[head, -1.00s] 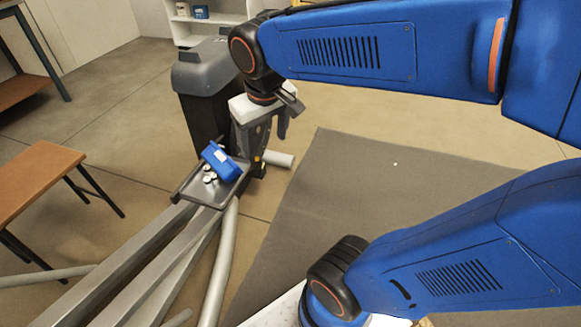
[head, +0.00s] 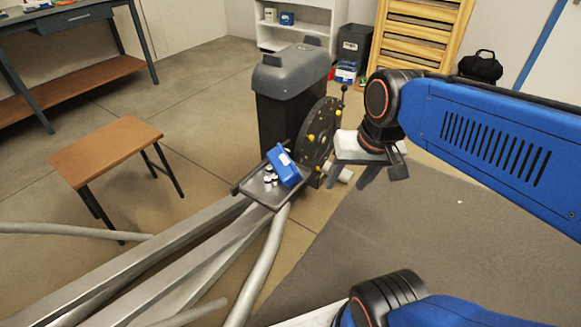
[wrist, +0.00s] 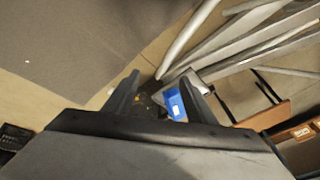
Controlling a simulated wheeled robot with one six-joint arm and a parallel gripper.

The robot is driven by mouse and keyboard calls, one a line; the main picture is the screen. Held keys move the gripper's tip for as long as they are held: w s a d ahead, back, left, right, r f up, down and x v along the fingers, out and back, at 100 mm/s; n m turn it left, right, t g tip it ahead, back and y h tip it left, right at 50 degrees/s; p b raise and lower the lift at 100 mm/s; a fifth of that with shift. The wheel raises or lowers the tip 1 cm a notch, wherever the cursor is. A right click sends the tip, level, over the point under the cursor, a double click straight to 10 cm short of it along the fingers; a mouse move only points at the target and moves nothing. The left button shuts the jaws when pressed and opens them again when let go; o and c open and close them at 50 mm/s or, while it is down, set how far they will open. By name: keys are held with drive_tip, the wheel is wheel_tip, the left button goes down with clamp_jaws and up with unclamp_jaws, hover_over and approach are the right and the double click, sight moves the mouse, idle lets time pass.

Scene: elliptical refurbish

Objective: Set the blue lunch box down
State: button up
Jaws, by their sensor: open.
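The blue lunch box (head: 284,166) sits tilted on a small dark tray (head: 262,193) on the elliptical machine, in the middle of the head view. It also shows in the wrist view (wrist: 176,105), beyond my fingers. My gripper (head: 376,180) is open and empty. It hangs in the air to the right of the lunch box and the dark disc, clear of both. Its two fingers show apart in the wrist view (wrist: 161,97).
Small round pale parts (head: 269,175) lie on the tray beside the box. The elliptical's grey housing (head: 293,70) and dark disc (head: 322,135) with yellow knobs stand behind. A brown stool (head: 105,150) is at left. Grey mat (head: 400,230) at right is mostly clear.

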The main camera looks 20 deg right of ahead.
drive_tip(key=w+d+f+m+g+y, duration=0.1)
drive_tip(key=w+f+m+g+y, duration=0.15)
drive_tip(key=w+m, duration=0.55)
drive_tip(key=w+d+f+m+g+y, duration=0.2)
drive_tip(key=w+m+g+y, duration=0.15)
drive_tip(key=w+m, duration=0.55)
drive_tip(key=m+t+y, duration=0.2)
drive_tip(key=m+y, duration=0.5)
drive_tip(key=m, duration=0.7)
approach(292, 164)
drive_tip(key=w+d, duration=0.2)
drive_tip(key=d, duration=0.6)
drive_tip(key=x, duration=1.7)
drive_tip(key=shift+w+a, duration=0.3)
drive_tip(key=shift+r, duration=0.15)
drive_tip(key=c, duration=1.2)
